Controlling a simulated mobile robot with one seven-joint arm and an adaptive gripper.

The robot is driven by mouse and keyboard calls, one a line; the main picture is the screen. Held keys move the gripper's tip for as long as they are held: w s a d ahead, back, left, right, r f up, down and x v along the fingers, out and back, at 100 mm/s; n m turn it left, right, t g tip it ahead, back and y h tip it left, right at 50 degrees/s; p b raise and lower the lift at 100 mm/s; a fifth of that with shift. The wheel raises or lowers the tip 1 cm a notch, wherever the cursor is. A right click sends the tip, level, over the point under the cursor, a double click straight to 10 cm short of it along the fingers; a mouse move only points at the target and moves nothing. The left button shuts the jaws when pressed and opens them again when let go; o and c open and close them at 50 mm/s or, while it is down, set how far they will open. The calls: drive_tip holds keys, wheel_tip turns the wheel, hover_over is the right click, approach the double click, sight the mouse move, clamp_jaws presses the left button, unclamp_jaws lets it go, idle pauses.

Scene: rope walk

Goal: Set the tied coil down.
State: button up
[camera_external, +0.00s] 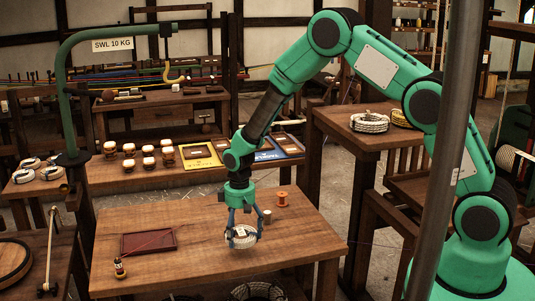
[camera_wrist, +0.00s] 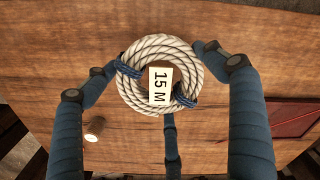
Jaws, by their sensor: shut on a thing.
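The tied coil (camera_wrist: 135,96) is a ring of white rope bound with two dark blue ties, with a white "15 M" tag (camera_wrist: 160,86) at its middle. My gripper (camera_wrist: 150,72) is shut on it, with blue fingers at its left, right and lower sides. In the external view my gripper (camera_external: 243,226) points down and holds the coil (camera_external: 243,242) level, low at the wooden table (camera_external: 190,272). I cannot tell whether the coil touches the tabletop.
A dark red tray (camera_external: 135,244) lies left of the coil, and a small bottle (camera_external: 120,268) stands at the table's front left. The table's right part is clear. A post (camera_external: 440,170) rises in the foreground.

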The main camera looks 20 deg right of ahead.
drive_tip(key=w+a, duration=0.2)
drive_tip(key=w, duration=0.1)
drive_tip(key=w+a, duration=0.1)
drive_tip(key=w, duration=0.1)
drive_tip(key=shift+w+a+f+b, duration=0.25)
drive_tip(key=shift+a+b, duration=0.05)
drive_tip(key=shift+a, duration=0.1)
drive_tip(key=shift+f, duration=0.1)
drive_tip(key=shift+f+b, duration=0.35)
drive_tip(key=shift+f, duration=1.35)
drive_tip(key=shift+f, duration=0.15)
drive_tip(key=o, duration=1.5)
drive_tip(key=shift+c, duration=0.2)
wheel_tip(320, 180, up, 12)
drive_tip(key=p, duration=0.1)
drive_tip(key=shift+p, duration=0.4)
